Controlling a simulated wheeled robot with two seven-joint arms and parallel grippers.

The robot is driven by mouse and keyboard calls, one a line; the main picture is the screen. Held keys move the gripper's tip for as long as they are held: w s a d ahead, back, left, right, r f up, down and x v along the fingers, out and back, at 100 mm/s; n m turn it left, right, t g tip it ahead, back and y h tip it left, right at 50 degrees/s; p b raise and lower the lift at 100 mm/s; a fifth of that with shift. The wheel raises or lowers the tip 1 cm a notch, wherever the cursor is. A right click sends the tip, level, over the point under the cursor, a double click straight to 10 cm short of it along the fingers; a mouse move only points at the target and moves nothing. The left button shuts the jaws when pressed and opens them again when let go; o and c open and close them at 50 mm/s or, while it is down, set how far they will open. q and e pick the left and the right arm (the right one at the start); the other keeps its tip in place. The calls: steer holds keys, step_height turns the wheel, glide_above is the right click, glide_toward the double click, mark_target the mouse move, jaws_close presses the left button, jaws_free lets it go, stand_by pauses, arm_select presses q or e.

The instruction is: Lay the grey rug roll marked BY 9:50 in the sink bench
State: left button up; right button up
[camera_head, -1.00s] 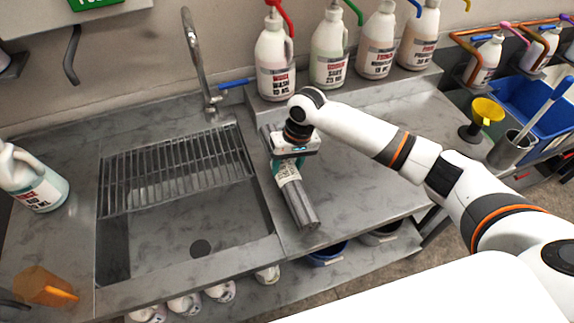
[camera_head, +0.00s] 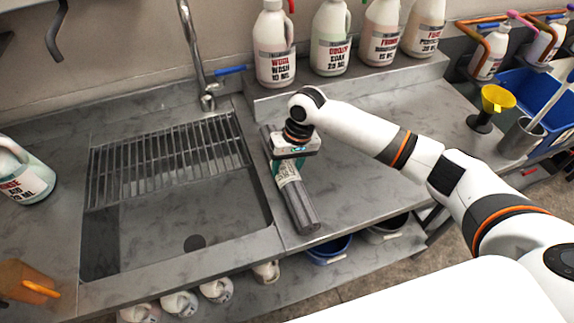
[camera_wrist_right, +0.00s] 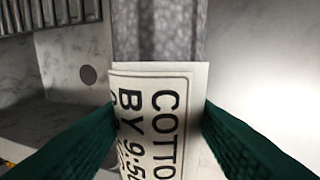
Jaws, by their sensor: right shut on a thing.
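The grey rug roll (camera_head: 300,208) is on the sink bench (camera_head: 345,205), just right of the basin, its long side running along the basin's edge. I cannot tell whether it touches the bench top. Its pale label (camera_wrist_right: 150,120) reads "COTTO" and "BY 9:50", partly cut off, in the right wrist view. My right gripper (camera_head: 290,165) is above the roll's middle, with its green fingers closed on both sides of the labelled part. The sink basin (camera_head: 150,240) is empty apart from a wire rack (camera_head: 165,165) over its back part. My left gripper is not in view.
Several white bottles (camera_head: 274,50) stand on the ledge behind the bench. A tap (camera_head: 190,50) rises behind the basin. Another bottle (camera_head: 22,175) and an orange container (camera_head: 25,282) are at the left. A yellow funnel (camera_head: 496,98) and blue bin (camera_head: 530,90) are at the right.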

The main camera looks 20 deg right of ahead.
steer(key=shift+f, duration=0.1)
steer(key=o, duration=1.2)
steer(key=shift+o, duration=0.2)
steer(key=b+v, duration=0.2)
steer(key=v, duration=1)
